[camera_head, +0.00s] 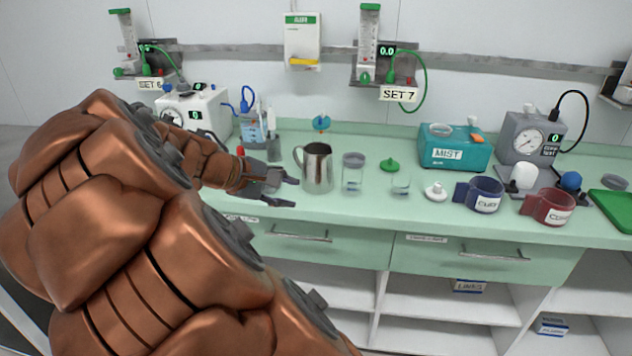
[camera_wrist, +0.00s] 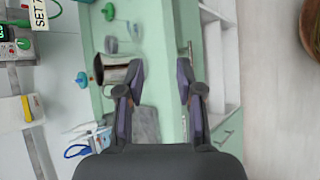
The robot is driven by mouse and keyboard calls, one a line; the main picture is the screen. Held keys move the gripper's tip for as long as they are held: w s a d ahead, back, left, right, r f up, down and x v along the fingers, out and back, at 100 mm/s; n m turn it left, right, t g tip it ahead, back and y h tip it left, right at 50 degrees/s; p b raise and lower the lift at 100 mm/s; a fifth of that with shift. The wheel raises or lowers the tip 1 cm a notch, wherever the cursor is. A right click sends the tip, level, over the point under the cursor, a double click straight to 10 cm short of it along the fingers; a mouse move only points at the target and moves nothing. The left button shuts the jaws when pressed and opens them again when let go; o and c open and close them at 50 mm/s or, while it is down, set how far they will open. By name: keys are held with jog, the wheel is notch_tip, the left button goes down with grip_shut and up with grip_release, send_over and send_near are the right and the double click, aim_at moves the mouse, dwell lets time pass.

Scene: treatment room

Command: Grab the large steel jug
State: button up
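The large steel jug (camera_head: 317,168) stands upright on the green counter, its handle on its left side in the head view. In the wrist view the jug (camera_wrist: 113,70) lies left of the fingers, partly hidden by the left finger. My gripper (camera_head: 287,191) is just left of the jug and nearer the counter's front edge. The wrist view shows my gripper (camera_wrist: 160,68) open, with nothing between its fingers. Whether the left finger touches the jug cannot be told.
A lidded clear jar (camera_head: 353,174) and a clear beaker (camera_head: 400,184) stand right of the jug. A green-topped piece (camera_head: 393,164) is behind the beaker. A pump box (camera_head: 195,110) stands behind left. Drawers (camera_head: 315,247) line the counter front.

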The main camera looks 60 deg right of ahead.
jog(key=w+d+n+g+h+b, duration=0.1)
jog(key=w+d+h+b, duration=0.15)
jog(key=d, duration=0.45)
jog(key=n+t+h+b, duration=0.1)
jog(key=n+h+b, duration=0.45)
jog(key=n, duration=0.35)
send_near(296, 148)
jog(key=d, duration=0.2)
jog(key=shift+s+d+f+p, duration=0.25)
jog(key=shift+s+f+p, duration=0.05)
jog(key=shift+f, duration=0.05)
jog(key=shift+x, duration=3.85)
jog(key=shift+w+r, duration=0.1)
jog(key=shift+r, duration=0.05)
jog(key=shift+c, duration=0.4)
grip_shut()
